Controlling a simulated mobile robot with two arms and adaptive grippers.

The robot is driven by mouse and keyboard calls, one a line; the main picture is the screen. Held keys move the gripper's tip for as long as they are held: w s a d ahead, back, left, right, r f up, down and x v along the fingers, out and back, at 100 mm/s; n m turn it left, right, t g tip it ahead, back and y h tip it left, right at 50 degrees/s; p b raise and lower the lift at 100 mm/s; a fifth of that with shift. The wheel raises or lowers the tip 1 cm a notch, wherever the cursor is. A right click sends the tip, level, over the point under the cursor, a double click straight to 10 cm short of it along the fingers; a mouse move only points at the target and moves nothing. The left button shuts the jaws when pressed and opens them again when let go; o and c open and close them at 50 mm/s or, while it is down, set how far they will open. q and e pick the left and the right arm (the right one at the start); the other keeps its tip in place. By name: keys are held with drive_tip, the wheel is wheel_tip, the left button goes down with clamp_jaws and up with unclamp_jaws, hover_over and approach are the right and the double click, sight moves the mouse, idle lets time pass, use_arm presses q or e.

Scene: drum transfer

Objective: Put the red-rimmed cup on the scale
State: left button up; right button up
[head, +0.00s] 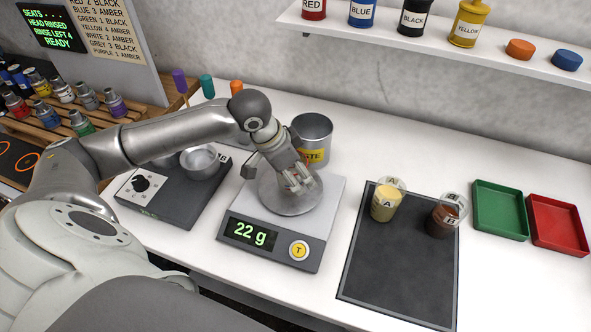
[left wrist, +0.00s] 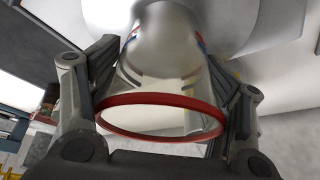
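The red-rimmed cup (left wrist: 160,115) is clear; it fills the middle of the left wrist view with its red rim toward the camera. My left gripper (left wrist: 160,95) has a finger against each side of it and looks shut on it. In the head view my left gripper (head: 297,180) points down over the round metal pan of the scale (head: 325,222). The fingers mostly hide the cup there. The cup is at or just above the pan; exact contact is hard to see. The scale display reads 22 g. My right gripper is not in view.
A metal waste can (head: 312,130) stands just behind the scale. A dial device (head: 160,208) with a metal pot is left of it. Right is a dark mat (head: 395,275) with cups A (head: 385,207) and B (head: 438,224), then green (head: 499,210) and red (head: 557,224) trays.

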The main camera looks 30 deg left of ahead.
use_arm(q)
drive_tip(key=o, duration=0.3)
drive_tip(key=shift+o, duration=0.2)
drive_tip(key=shift+r, duration=0.1)
drive_tip(key=v, duration=1.2)
drive_tip(key=shift+a+b, duration=0.1)
drive_tip(key=shift+b, duration=0.2)
